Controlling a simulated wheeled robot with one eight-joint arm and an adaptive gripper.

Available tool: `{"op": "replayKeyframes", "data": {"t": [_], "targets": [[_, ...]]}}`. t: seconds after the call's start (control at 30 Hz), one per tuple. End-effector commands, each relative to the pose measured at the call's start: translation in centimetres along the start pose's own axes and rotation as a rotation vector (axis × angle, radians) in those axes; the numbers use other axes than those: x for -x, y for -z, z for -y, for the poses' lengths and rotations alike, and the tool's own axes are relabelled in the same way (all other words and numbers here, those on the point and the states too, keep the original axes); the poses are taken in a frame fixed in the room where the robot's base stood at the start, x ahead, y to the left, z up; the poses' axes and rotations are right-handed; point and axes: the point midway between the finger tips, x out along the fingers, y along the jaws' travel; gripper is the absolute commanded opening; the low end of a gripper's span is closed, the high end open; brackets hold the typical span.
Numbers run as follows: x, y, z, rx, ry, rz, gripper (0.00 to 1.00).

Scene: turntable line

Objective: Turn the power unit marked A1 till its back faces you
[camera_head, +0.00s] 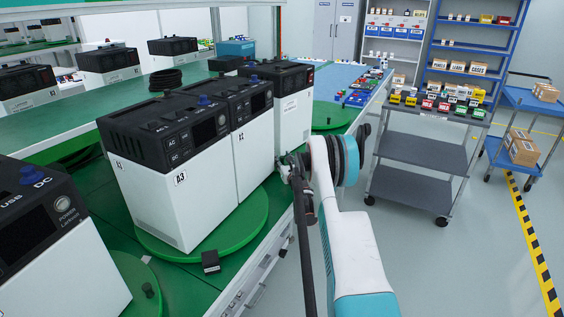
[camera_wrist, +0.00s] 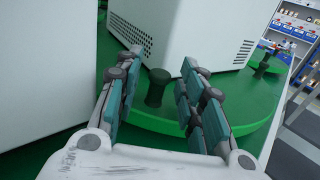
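Three power units with white bodies and black tops stand in a row in the head view. The nearest (camera_head: 178,195) bears the mark A3; a middle one (camera_head: 255,145) and a far one (camera_head: 293,118) stand behind it. I cannot read a mark A1 on any. A green turntable (camera_head: 180,255) lies under the nearest. In the wrist view a white vented unit (camera_wrist: 195,25) stands on a green turntable (camera_wrist: 225,133) with a dark green knob (camera_wrist: 156,90) at its rim. My gripper (camera_wrist: 160,72) is open, the knob showing between its fingers; contact is not visible.
A grey cart (camera_head: 420,150) with coloured bins stands right; the floor between is clear.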

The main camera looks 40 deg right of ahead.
Motion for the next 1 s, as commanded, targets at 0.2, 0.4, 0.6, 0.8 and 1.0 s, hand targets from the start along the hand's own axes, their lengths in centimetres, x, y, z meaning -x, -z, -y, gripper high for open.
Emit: {"op": "replayKeyframes", "data": {"t": [0.2,0.4,0.6,0.8,1.0], "targets": [[-1.4,0.0,0.0,0.0,0.0,0.0,0.36],[-1.6,-0.1,0.0,0.0,0.0,0.0,0.36],[-1.5,-0.1,0.0,0.0,0.0,0.0,0.09],[-1.5,-0.1,0.0,0.0,0.0,0.0,0.0],[-1.2,0.0,2.0,0.001,0.003,0.0,0.0]]}}
